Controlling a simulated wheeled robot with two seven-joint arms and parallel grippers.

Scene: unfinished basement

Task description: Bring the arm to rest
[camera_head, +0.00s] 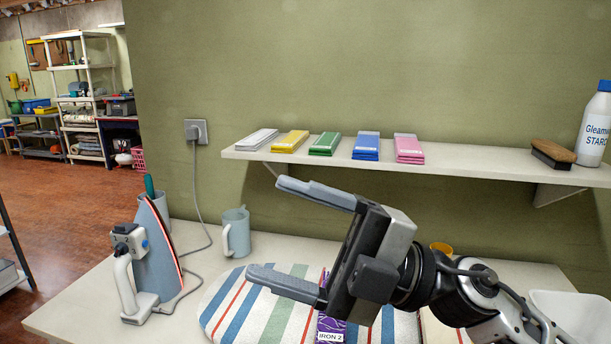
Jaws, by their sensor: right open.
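My right gripper (298,238) is open and empty, its two fingers spread and pointing left. It hangs above the table (90,308), in front of the wall shelf. Its arm comes in from the lower right. Below it lies a striped ironing pad (232,308), partly hidden by the gripper. A purple item labelled "IRON 2" (331,328) lies on the pad, partly covered by the lower finger and cut by the frame's bottom edge. My left gripper is not in view.
An iron (150,255) stands upright at left, its cord running to a wall socket (196,131). A mug (236,232) stands behind the pad. The shelf (460,160) holds several coloured packs, a brush (552,154) and a starch bottle (593,125). A white bin (570,310) is at lower right.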

